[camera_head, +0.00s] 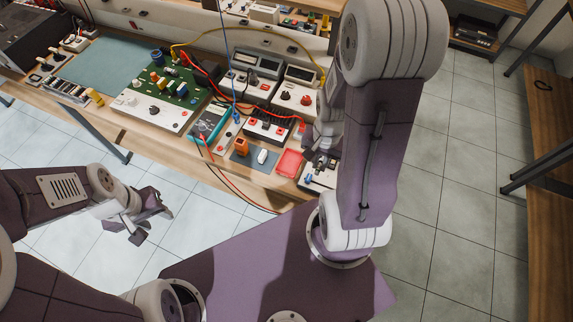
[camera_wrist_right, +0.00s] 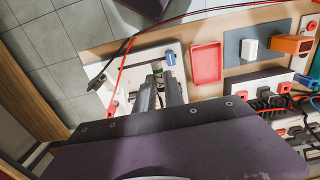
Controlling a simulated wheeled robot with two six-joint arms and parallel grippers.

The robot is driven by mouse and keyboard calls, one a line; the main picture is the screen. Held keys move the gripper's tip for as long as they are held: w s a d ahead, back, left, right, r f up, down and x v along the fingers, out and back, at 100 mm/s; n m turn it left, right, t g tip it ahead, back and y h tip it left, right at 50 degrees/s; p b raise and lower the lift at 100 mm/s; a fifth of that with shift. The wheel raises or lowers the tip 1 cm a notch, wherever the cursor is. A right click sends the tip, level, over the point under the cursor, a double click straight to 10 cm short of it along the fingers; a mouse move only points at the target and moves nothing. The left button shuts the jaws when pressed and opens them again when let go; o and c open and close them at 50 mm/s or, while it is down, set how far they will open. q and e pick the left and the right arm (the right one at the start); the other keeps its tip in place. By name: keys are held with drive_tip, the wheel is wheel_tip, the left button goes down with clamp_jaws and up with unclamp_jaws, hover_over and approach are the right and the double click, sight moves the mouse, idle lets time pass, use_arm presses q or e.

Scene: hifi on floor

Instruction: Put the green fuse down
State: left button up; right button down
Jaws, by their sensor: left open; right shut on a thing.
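My right gripper (camera_head: 319,160) reaches down at the front right of the bench. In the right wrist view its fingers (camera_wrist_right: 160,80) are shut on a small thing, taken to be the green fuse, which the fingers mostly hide. They are over a white board (camera_wrist_right: 120,64) that carries a blue part (camera_wrist_right: 170,58); I cannot tell if the fuse touches the board. The board also shows in the head view (camera_head: 318,184). My left gripper (camera_head: 152,226) is open and empty, away from the bench over the floor.
An empty red tray (camera_head: 289,163) lies left of the white board. Beside it a blue-grey mat (camera_head: 270,169) holds a white item (camera_head: 262,157) and an orange block (camera_head: 242,146). Meters, a green circuit board (camera_head: 178,85) and loose red and blue cables crowd the bench behind.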

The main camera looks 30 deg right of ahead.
hover_over(290, 164)
wheel_tip(290, 164, down, 7)
drive_tip(key=shift+w+r, duration=0.1)
wheel_tip(290, 164, down, 4)
drive_tip(key=shift+r+p, duration=0.1)
drive_tip(key=shift+p, duration=0.3)
drive_tip(key=shift+f, duration=0.25)
drive_tip(key=c, duration=1.4)
unclamp_jaws()
drive_tip(key=shift+c, duration=0.2)
wheel_tip(290, 164, up, 12)
drive_tip(key=r, duration=0.1)
drive_tip(key=s+a+r+n+t, duration=0.1)
drive_tip(key=s+a+r+n, duration=0.3)
drive_tip(key=s+n, duration=0.4)
drive_tip(key=shift+s+a+n, duration=0.2)
drive_tip(key=shift+a+n, duration=0.25)
drive_tip(key=shift+n, duration=0.45)
